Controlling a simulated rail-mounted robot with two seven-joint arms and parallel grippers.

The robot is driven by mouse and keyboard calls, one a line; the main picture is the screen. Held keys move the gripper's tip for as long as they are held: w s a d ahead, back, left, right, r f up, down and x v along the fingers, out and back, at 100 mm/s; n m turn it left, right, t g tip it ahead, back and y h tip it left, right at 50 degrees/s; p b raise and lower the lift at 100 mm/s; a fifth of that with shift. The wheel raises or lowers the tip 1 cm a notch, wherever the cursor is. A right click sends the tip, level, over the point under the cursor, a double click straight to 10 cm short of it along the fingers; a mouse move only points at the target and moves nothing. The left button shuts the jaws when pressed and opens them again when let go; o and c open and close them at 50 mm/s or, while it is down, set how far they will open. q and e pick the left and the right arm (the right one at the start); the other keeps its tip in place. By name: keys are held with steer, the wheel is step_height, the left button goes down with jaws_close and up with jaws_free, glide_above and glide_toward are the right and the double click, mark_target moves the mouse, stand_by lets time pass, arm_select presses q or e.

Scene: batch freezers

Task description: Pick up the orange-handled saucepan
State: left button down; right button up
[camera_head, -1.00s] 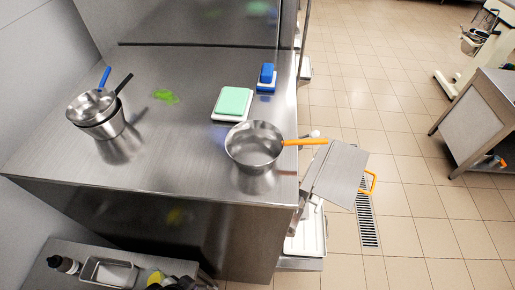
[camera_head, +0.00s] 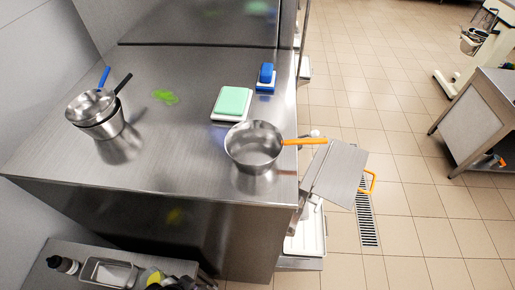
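The orange-handled saucepan (camera_head: 253,149) stands upright on the steel counter (camera_head: 170,150), near its front right edge. Its bowl looks empty. Its orange handle (camera_head: 305,141) points right and reaches past the counter's right edge. Neither of my grippers shows in this view.
Stacked pans (camera_head: 97,115) with blue and black handles stand at the counter's left. A green-topped white scale (camera_head: 232,103) and a blue block (camera_head: 266,76) sit behind the saucepan. A hinged steel lid (camera_head: 338,172) with an orange handle juts out at right. A green smear (camera_head: 165,97) marks the counter.

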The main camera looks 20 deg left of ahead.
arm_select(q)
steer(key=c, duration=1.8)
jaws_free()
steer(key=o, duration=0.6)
